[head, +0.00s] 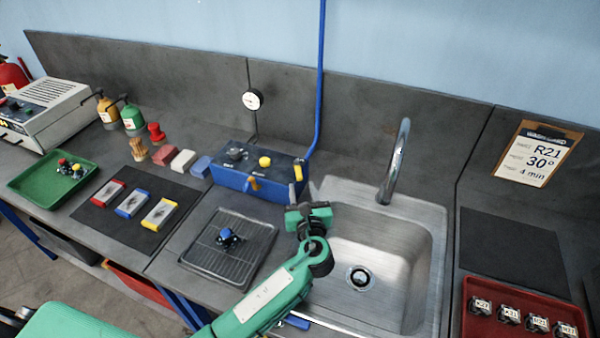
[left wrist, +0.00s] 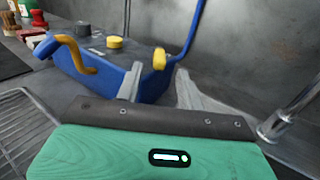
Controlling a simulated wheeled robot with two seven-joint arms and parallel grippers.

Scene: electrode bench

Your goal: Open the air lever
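A blue box (head: 232,181) stands at the back of the bench, left of the sink. A yellow lever (head: 298,172) is at its right end, near the blue pipe; it also shows in the left wrist view (left wrist: 160,58). An orange-yellow curved handle (head: 254,184) is on its front, seen also in the left wrist view (left wrist: 74,52). A yellow knob (head: 265,161) is on top. I cannot tell by label which is the air lever. My left gripper (head: 298,191) is open and empty, just in front of the box's right end, fingers apart from the yellow lever. My right gripper is not in view.
The sink (head: 425,255) with its tall tap (head: 397,160) lies right of my left gripper. A blue pipe (head: 320,90) rises behind the box. A wire rack (head: 255,255) with a small blue part lies in front. A gauge (head: 252,100) is on the backsplash.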

